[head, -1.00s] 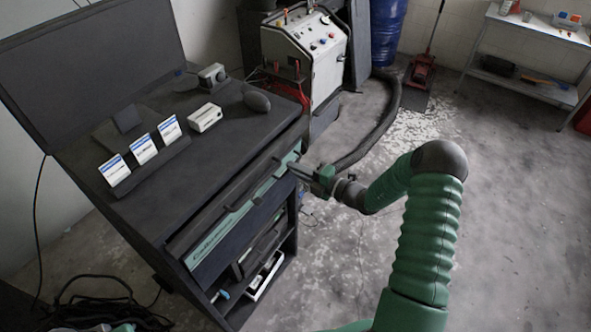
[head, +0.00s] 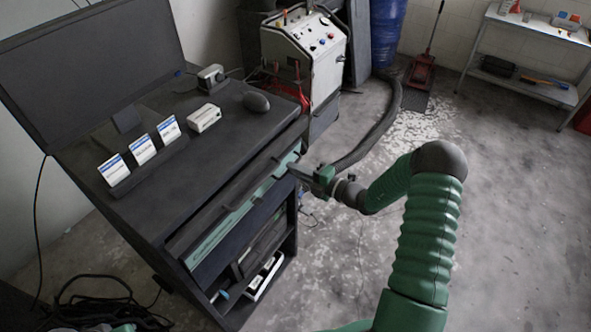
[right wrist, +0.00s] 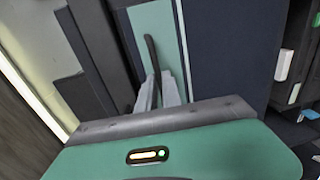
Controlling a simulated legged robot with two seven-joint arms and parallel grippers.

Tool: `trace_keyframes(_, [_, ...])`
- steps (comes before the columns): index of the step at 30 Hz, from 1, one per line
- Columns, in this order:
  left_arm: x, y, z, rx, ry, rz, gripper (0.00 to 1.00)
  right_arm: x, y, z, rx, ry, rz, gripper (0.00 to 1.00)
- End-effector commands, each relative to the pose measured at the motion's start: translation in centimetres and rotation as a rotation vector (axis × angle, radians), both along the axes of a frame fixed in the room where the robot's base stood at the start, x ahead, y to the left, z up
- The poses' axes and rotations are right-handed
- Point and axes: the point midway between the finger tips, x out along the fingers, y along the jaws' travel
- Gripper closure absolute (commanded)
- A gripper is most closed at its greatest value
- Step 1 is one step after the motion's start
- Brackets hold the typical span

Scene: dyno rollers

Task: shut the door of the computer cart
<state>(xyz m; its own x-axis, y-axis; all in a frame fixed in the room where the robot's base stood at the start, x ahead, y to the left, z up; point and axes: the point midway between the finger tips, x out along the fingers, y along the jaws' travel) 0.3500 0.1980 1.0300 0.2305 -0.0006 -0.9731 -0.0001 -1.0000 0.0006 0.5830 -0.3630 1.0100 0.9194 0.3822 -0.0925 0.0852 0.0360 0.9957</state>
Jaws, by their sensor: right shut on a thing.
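The computer cart (head: 160,200) stands at left with a dark top. Its door, a long narrow panel with a teal face (head: 228,228), runs along the front just under the top. A dark handle bar lies along it; how far the door stands open is hard to tell. My right gripper (head: 299,172) is at the door's far right end. In the right wrist view its grey fingers are shut on the dark handle (right wrist: 152,52), against the teal face. The fingers hide part of the handle. My left gripper does not show.
On the cart top are a monitor (head: 90,65), several white-blue cards (head: 142,150), a white box (head: 204,118) and a dark mouse (head: 256,101). Open shelves lie below the door. A white machine (head: 308,62) with a thick hose stands behind.

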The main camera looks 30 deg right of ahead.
Motion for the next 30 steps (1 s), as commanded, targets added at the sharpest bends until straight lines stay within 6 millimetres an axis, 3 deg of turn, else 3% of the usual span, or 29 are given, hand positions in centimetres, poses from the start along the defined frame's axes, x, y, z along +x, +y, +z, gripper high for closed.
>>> trace_keyframes(8, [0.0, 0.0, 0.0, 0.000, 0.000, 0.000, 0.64, 0.1, -0.1, -0.2, -0.002, 0.007, -0.003, 1.00])
trace_keyframes(15, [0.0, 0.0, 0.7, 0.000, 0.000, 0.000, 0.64, 2.5, 0.9, 0.6, -0.001, 0.005, -0.004, 1.00])
trace_keyframes(23, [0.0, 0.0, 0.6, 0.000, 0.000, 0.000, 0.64, 2.8, 0.9, 0.7, -0.001, 0.001, -0.005, 1.00])
trace_keyframes(24, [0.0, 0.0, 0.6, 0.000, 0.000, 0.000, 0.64, 2.8, 0.9, 0.7, -0.002, 0.000, -0.005, 0.86])
trace_keyframes(27, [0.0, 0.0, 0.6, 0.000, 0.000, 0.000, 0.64, 2.8, 1.0, 0.7, -0.001, -0.001, -0.004, 0.73])
trace_keyframes(30, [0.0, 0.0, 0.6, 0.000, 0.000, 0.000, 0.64, 2.7, 1.0, 0.7, -0.001, 0.000, -0.003, 0.70])
